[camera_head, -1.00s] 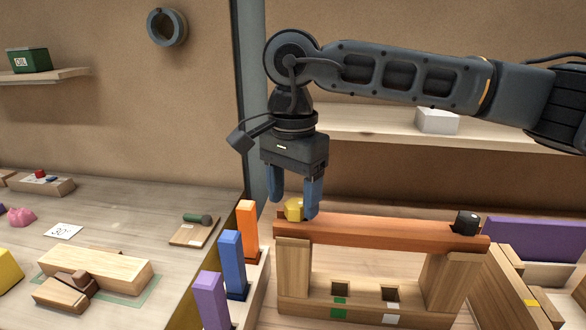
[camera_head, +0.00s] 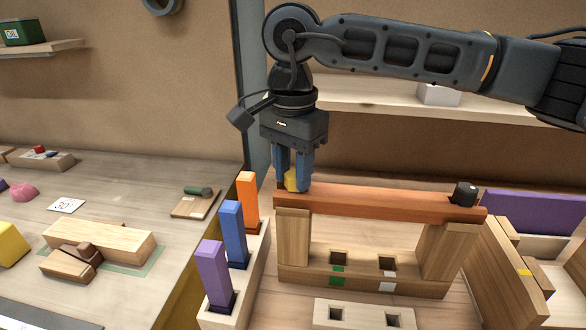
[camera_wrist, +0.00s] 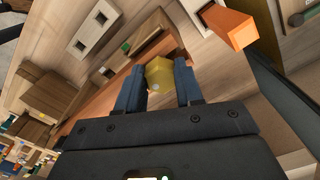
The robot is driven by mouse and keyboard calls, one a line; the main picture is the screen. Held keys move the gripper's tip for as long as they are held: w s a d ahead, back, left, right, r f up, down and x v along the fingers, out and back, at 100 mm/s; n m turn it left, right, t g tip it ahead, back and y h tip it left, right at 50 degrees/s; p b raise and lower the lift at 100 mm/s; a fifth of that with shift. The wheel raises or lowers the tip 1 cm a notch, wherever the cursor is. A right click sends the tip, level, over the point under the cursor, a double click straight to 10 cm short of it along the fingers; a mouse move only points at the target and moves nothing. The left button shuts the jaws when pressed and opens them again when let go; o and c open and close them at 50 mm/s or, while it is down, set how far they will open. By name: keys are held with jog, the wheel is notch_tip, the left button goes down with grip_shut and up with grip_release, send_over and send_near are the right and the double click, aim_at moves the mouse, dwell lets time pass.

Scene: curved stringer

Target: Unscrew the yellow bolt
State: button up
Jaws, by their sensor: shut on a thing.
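The yellow bolt (camera_head: 291,180) stands at the left end of the orange-brown stringer bar (camera_head: 375,203). My gripper (camera_head: 292,182) points down over that end, with its blue fingers closed on the sides of the bolt head. In the wrist view the bolt (camera_wrist: 159,74) shows as a faceted yellow head between the fingertips (camera_wrist: 159,88). The bolt's lower part is hidden. A black bolt (camera_head: 465,193) stands at the bar's right end. The bar rests on two wooden uprights of a stand (camera_head: 294,236).
Orange (camera_head: 247,197), blue (camera_head: 234,228) and purple (camera_head: 212,268) pegs stand in a block just left of the stand. A purple board (camera_head: 535,212) is at the right. A pale block with square holes (camera_head: 364,315) lies in front. A shelf (camera_head: 380,103) runs behind the arm.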

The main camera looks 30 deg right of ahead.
grip_shut()
jog(key=shift+f+n+b, duration=0.2)
jog(key=shift+n+b, duration=0.4)
jog(key=shift+b, duration=0.15)
jog(key=shift+d+n+b, duration=0.1)
jog(key=shift+n+b, duration=0.4)
jog(key=shift+n, duration=0.1)
jog(key=n+b, duration=0.2)
jog(key=n, duration=0.1)
jog(key=shift+s+r+n, duration=0.1)
jog(key=shift+r+n, duration=0.1)
jog(key=shift+n, duration=0.1)
jog(key=shift+r+n, duration=0.2)
jog(key=shift+n, duration=0.8)
jog(key=n+b, duration=0.1)
jog(key=n, duration=0.2)
jog(key=shift+d+b, duration=0.15)
jog(key=shift+b, duration=0.25)
jog(key=n, duration=0.2)
jog(key=n+b, duration=0.1)
jog(key=n, duration=0.2)
jog(key=shift+d+r, duration=0.1)
jog(key=shift+r, duration=0.1)
